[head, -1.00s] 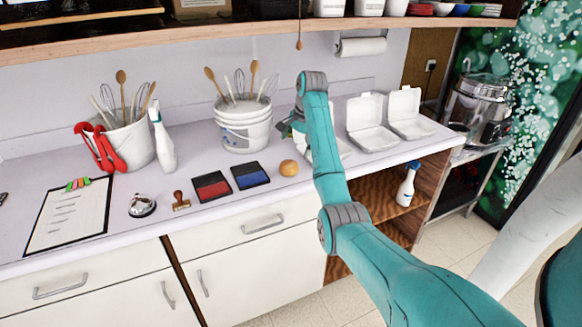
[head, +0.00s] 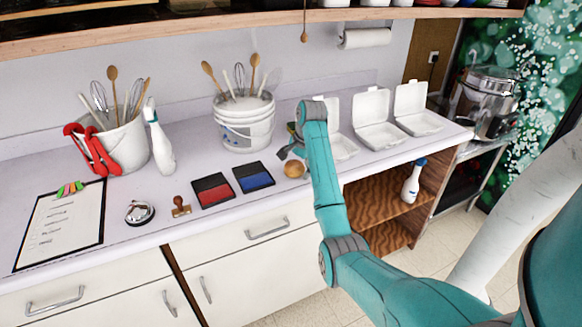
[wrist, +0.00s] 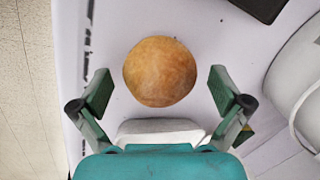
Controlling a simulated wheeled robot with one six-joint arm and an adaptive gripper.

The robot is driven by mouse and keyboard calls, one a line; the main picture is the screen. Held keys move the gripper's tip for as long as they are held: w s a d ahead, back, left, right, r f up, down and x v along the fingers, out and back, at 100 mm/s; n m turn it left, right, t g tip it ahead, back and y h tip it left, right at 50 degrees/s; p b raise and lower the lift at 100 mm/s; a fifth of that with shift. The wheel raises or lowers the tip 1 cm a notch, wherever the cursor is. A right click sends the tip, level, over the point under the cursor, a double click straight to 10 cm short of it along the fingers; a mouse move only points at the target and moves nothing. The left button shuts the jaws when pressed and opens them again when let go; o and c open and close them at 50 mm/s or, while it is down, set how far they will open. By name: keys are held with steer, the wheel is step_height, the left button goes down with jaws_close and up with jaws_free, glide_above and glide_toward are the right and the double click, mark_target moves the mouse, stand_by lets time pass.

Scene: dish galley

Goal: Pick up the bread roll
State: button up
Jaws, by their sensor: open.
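The bread roll (head: 294,169) is round and golden brown. It sits on the counter to the right of the blue ink pad. In the wrist view the roll (wrist: 160,71) lies just ahead of my gripper (wrist: 162,82), centred between its two green fingers. The fingers are spread wide, with clear counter between each finger and the roll. In the head view my gripper (head: 290,146) is at the roll, partly hidden behind my arm.
A blue ink pad (head: 254,178) and a red one (head: 213,190) lie left of the roll. A white bucket of utensils (head: 244,135) stands behind. White open takeout boxes (head: 378,134) stand to the right. The counter's front edge is close to the roll.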

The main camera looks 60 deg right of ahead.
steer(key=c, duration=1)
